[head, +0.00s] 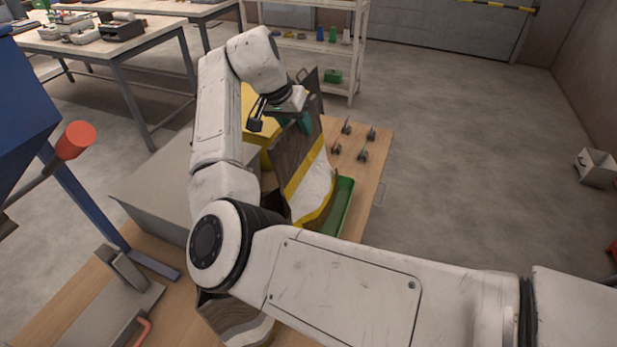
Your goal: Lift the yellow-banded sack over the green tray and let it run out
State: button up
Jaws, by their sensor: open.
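The yellow-banded sack (290,154) stands on the wooden bench in the middle of the head view. It is brown above, with a slanting yellow band and a white lower part. The green tray (344,206) lies at its right side, partly hidden behind the sack. The sack's lower edge overlaps the tray in the picture; I cannot tell whether they touch. My gripper (272,116) is open at the sack's upper part, its fingers pointing down. I cannot tell whether the sack lies between them. My arm hides the sack's lower left side.
A second brown-and-white sack (232,320) shows partly beneath my arm. A yellow container (250,103) is behind my gripper. Several small caster-like pieces (362,155) lie on the bench's right part. A grey box-like surface (150,195) and a blue machine (22,95) are at left.

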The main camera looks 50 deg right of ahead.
jog(key=shift+f, duration=0.2)
dwell(0.6)
grip_shut()
dwell(1.4)
